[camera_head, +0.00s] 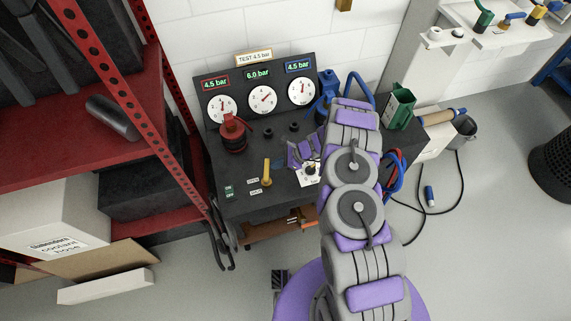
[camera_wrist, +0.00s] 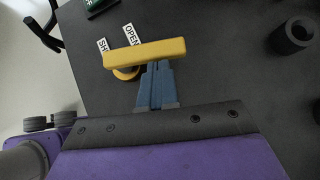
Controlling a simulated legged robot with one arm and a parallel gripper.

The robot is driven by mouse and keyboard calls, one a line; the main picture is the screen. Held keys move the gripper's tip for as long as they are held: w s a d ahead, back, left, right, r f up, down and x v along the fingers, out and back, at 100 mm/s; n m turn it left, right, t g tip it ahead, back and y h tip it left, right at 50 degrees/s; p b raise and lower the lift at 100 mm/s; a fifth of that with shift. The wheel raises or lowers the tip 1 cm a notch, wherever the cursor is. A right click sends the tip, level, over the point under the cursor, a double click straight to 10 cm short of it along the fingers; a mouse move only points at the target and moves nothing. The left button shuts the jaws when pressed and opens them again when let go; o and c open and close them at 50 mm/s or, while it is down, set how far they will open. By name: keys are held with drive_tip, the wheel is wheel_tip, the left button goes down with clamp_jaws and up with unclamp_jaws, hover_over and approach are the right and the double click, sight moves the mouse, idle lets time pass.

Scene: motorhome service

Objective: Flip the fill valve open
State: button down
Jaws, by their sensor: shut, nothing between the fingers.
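The fill valve's yellow lever handle (camera_head: 267,172) stands on the dark bench top, left of my gripper (camera_head: 291,160). In the wrist view the yellow handle (camera_wrist: 146,53) lies crosswise just beyond my gripper (camera_wrist: 157,66). My blue-grey fingers are shut together with nothing between them. Their tips are right at the handle's near side; I cannot tell if they touch it. An OPEN label (camera_wrist: 131,36) and a partly covered label starting "SH" (camera_wrist: 103,45) lie just past the handle. The valve body below the handle is mostly hidden.
A red shelf post (camera_head: 160,100) is close on the left.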

drive_tip(key=shift+a, duration=0.3)
drive_tip(key=shift+d, duration=0.3)
drive_tip(key=shift+w+a+r+n+g+p, duration=0.1)
drive_tip(key=shift+w+a+n+g+p, duration=0.2)
drive_tip(key=shift+n+g+p, duration=0.25)
drive_tip(key=shift+w+a+n+g, duration=0.15)
drive_tip(key=shift+a+n+g, duration=0.4)
drive_tip(key=shift+n, duration=0.1)
drive_tip(key=shift+w+a, duration=0.15)
drive_tip(key=shift+a, duration=0.1)
drive_tip(key=shift+d, duration=0.2)
